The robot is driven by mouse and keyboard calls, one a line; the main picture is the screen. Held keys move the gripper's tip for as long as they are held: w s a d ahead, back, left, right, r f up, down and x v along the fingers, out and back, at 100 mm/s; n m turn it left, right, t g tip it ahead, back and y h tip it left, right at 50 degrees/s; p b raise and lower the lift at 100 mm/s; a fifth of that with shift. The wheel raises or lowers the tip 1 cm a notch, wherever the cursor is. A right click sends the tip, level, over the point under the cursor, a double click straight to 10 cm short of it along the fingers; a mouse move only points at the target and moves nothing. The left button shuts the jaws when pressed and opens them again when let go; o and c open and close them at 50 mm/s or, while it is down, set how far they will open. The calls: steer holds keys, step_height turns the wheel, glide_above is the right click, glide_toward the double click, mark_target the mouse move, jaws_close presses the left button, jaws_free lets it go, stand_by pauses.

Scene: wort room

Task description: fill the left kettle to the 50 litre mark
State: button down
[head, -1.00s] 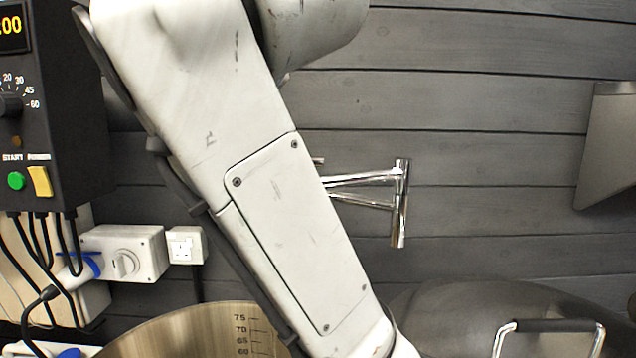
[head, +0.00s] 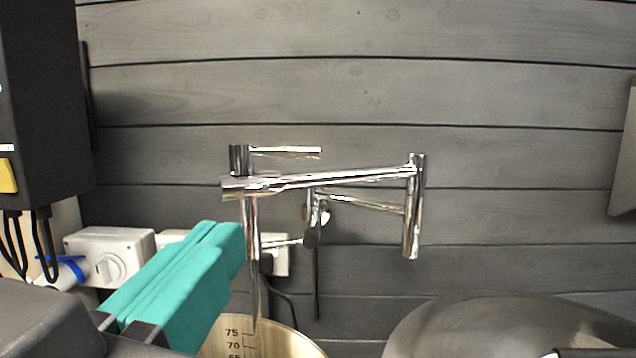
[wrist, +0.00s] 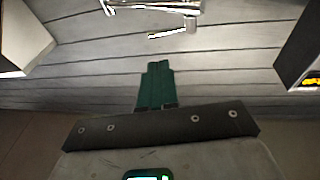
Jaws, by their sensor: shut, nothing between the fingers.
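The left kettle (head: 306,346) shows at the bottom of the head view as an open metal rim with inside marks 75, 70 and 65. Its lower inside, the 50 mark and any water level are out of frame. A chrome jointed tap (head: 340,178) reaches from the wall, its outlet pipe above the left kettle and a lever (head: 285,152) on top. A thin line runs from the outlet into the kettle; I cannot tell whether it is water. My gripper (head: 226,236) has teal fingers, shut and empty, left of the outlet pipe. They also show in the wrist view (wrist: 158,68).
A domed metal lid (head: 500,325) covers the vessel at the lower right. A dark control box (head: 40,110) hangs at the left, with cables and a white switch socket (head: 108,255) below it. The wall above the tap is clear.

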mark_target(303, 158)
steer(key=p+x, duration=0.4)
steer(key=x, duration=0.9)
steer(key=shift+w+d+r, duration=0.15)
steer(key=shift+w+r, duration=0.05)
steer(key=shift+w, duration=0.25)
steer(key=shift+w+d+b, duration=0.5)
steer(key=shift+w+b, duration=0.15)
steer(key=shift+w, duration=0.1)
steer(key=shift+f, duration=0.1)
